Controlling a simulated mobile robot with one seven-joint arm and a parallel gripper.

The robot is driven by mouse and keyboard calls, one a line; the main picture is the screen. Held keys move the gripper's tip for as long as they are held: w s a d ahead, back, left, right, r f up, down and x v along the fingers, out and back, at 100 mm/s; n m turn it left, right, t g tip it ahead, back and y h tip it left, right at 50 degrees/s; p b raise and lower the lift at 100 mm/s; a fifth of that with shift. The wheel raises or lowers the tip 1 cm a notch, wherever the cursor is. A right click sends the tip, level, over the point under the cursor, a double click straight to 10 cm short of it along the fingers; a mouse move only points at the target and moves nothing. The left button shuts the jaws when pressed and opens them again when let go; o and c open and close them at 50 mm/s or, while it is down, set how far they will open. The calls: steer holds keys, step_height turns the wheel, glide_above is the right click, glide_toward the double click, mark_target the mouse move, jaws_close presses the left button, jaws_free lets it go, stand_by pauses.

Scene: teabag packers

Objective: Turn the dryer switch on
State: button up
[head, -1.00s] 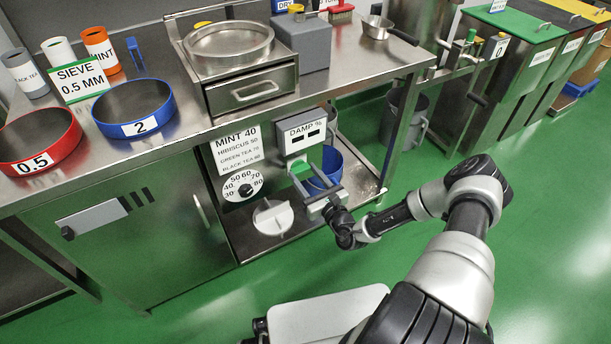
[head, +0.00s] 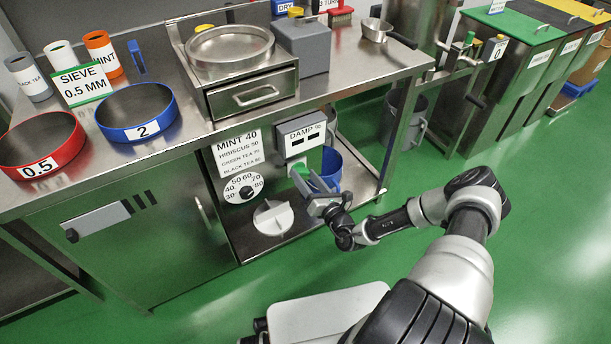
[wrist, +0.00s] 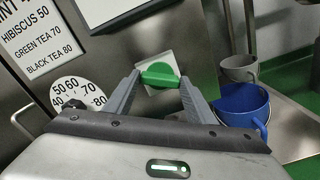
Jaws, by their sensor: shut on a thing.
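A green switch (head: 299,171) sits on a white plate under the DAMP % display (head: 301,134). In the wrist view the green switch (wrist: 160,74) lies straight ahead, its bar roughly level, slightly tilted. My gripper (head: 312,183) reaches it from the front right. In the wrist view my gripper (wrist: 161,84) has its two grey fingers on either side of the green bar, shut on it. The fingers partly cover the switch in the head view.
A blue bucket (wrist: 243,105) and a grey mug-like container (wrist: 239,68) stand close to the right. Open green floor (head: 540,230) lies to the right.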

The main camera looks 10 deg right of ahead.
steer(key=m, duration=0.6)
steer(key=shift+f, duration=0.15)
steer(key=m, duration=0.5)
steer(key=shift+m, duration=0.4)
steer(key=shift+a, duration=0.1)
steer(key=o, duration=1)
steer(key=shift+o, duration=0.2)
steer(key=p+v, duration=0.2)
steer(key=v, duration=1.5)
steer(key=shift+s+p, duration=0.25)
steer(key=shift+p, duration=0.15)
